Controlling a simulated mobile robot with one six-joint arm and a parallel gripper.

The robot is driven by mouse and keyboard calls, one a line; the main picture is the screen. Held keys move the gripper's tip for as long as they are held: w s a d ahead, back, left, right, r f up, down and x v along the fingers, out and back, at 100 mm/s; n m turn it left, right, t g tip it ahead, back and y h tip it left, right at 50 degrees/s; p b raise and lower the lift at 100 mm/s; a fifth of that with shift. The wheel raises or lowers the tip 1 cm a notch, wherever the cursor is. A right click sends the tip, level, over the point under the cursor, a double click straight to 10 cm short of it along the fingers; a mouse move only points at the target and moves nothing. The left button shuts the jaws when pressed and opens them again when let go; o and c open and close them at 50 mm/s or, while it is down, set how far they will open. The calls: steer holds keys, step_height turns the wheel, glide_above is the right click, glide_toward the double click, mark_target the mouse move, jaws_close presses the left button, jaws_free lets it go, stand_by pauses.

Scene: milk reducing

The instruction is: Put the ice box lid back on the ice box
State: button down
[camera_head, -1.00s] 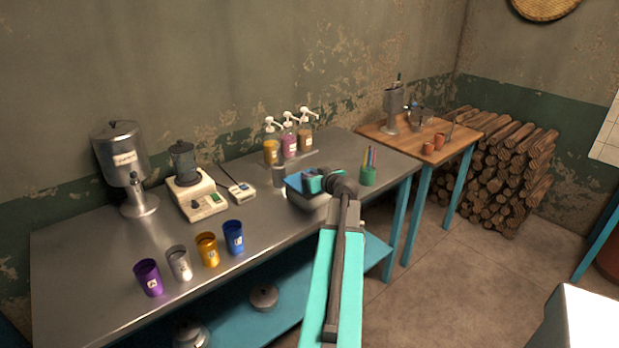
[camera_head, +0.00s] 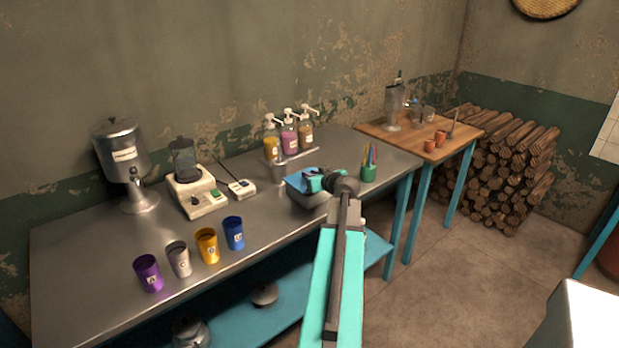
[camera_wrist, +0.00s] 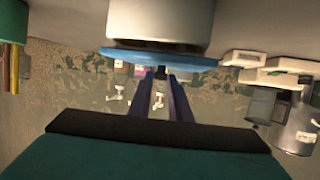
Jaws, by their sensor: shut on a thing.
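The ice box (camera_head: 308,199) is a pale grey tub near the right part of the steel table. Its blue lid (camera_head: 296,178) lies over the top of it, partly hidden by my gripper (camera_head: 320,183). In the wrist view, which is upside down, the lid (camera_wrist: 185,61) shows edge-on against the rim of the ice box (camera_wrist: 160,22). My gripper's fingers (camera_wrist: 162,82) are closed at the lid's centre, on what looks like a small dark knob. I cannot tell whether the lid is fully seated.
The blender base (camera_head: 197,198) and several coloured cups (camera_head: 207,246) are to the left.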

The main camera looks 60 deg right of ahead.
steer(key=shift+f, duration=0.2)
steer(key=c, duration=1.6)
jaws_free()
steer(key=shift+c, duration=0.2)
steer(key=shift+r, duration=0.25)
steer(key=shift+r+p, duration=0.3)
steer(key=shift+p, duration=0.3)
steer(key=b+v, duration=0.5)
steer(key=v, duration=0.7)
steer(key=shift+b, duration=0.35)
